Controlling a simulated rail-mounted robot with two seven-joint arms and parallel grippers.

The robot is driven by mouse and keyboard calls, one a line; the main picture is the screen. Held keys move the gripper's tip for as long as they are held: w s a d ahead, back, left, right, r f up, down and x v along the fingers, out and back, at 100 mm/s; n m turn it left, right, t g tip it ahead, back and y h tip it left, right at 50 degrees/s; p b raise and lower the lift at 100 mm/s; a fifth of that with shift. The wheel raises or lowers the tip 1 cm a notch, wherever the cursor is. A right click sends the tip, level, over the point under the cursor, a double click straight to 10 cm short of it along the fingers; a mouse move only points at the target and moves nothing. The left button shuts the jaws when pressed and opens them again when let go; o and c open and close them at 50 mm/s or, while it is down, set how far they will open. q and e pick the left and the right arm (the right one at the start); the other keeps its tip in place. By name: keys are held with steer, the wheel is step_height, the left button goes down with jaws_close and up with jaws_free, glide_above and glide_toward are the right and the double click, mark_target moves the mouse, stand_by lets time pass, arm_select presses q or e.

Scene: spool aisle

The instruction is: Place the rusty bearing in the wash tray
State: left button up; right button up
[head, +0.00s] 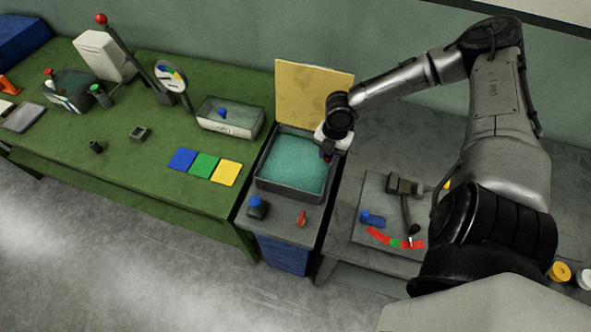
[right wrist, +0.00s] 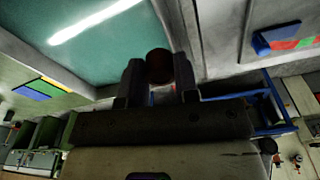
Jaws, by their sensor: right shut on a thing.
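The wash tray (head: 287,194) is a dark grey, square-walled tray filled with teal liquid, on the grey stand in the middle of the head view. Its teal inside also fills the upper left of the right wrist view (right wrist: 115,45). My right gripper (head: 327,153) is above the tray's right edge. In the right wrist view its fingers (right wrist: 158,78) are shut on a dark reddish-brown round piece, the rusty bearing (right wrist: 159,64). The bearing is hard to make out in the head view. My left gripper is not in view.
A yellow panel (head: 313,92) stands behind the tray. A blue-capped bottle (head: 257,208) and a red item (head: 301,218) are in front of it. A clear bin (head: 229,118) and colored squares (head: 205,166) are on the green bench.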

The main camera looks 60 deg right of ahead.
steer(key=b, duration=0.2)
glide_above(294, 177)
step_height(294, 177, down, 6)
steer(key=shift+d+f, duration=0.1)
steer(key=shift+f+b, duration=0.5)
steer(key=shift+f, duration=1.5)
steer(key=shift+f, duration=0.1)
steer(key=o, duration=0.9)
